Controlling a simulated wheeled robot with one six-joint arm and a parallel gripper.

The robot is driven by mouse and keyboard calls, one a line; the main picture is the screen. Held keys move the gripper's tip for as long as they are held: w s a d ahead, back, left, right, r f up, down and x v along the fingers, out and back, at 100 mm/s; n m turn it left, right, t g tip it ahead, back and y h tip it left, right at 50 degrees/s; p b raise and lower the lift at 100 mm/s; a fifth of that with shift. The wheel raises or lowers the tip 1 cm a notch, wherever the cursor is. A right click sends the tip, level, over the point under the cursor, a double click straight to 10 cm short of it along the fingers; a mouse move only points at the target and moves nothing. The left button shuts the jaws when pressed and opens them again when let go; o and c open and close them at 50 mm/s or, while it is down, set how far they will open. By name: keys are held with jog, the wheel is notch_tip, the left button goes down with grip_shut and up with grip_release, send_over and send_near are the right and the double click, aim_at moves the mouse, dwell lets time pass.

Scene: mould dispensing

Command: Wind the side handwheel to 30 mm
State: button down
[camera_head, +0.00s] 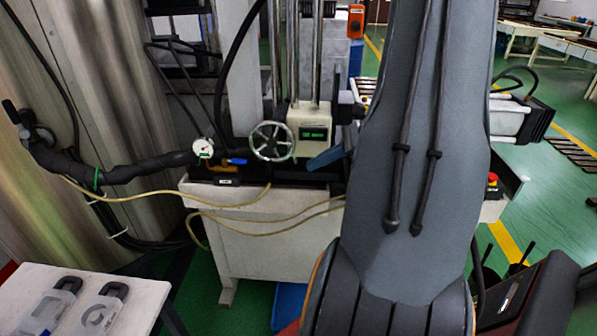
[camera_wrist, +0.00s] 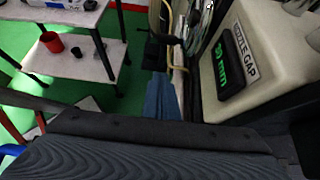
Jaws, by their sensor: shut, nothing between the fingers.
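The side handwheel (camera_head: 272,141), a spoked metal wheel, is on the left of the pale machine head. Part of its shiny rim (camera_wrist: 205,28) shows at the top of the wrist view. The nozzle gap display (camera_wrist: 231,68) shows green digits that look like 30 or 39 mm; I cannot tell the second digit surely. The display (camera_head: 314,134) is too small to read in the head view. My gripper (camera_head: 318,161), blue, is shut and empty just right of and below the wheel. It also shows in the wrist view (camera_wrist: 160,98). I see no contact with the wheel.
A pressure gauge (camera_head: 203,148) and yellow-handled valve (camera_head: 233,162) sit left of the wheel. Yellow hoses (camera_head: 262,233) hang across the white base. A white table (camera_head: 132,290) with clear containers stands at lower left. A red emergency stop (camera_head: 492,178) is at right.

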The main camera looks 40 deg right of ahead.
aim_at(271, 145)
jog(key=a+f+n+g+h+b, duration=0.1)
jog(key=a+n+g+h+b, duration=0.25)
jog(key=a+n+g, duration=0.85)
jog(key=w+a+r+n+t+h, duration=0.1)
jog(key=w+a+r+n+h, duration=0.15)
jog(key=w+h, duration=0.2)
jog(key=w+a+r+n+t+h+b, duration=0.1)
jog(key=w+a+r+h, duration=0.25)
jog(key=w, duration=0.25)
jog(key=w+a+r+n+t+h, duration=0.1)
jog(key=w+a+r+h, duration=0.1)
jog(key=w+a+h, duration=0.25)
jog(key=s+d+r+p+x, duration=0.1)
jog(key=p+x, duration=0.4)
jog(key=x, duration=0.7)
jog(key=shift+s+d+t+y, duration=0.25)
jog(key=shift+d+t+y, duration=0.05)
jog(key=shift+d, duration=0.15)
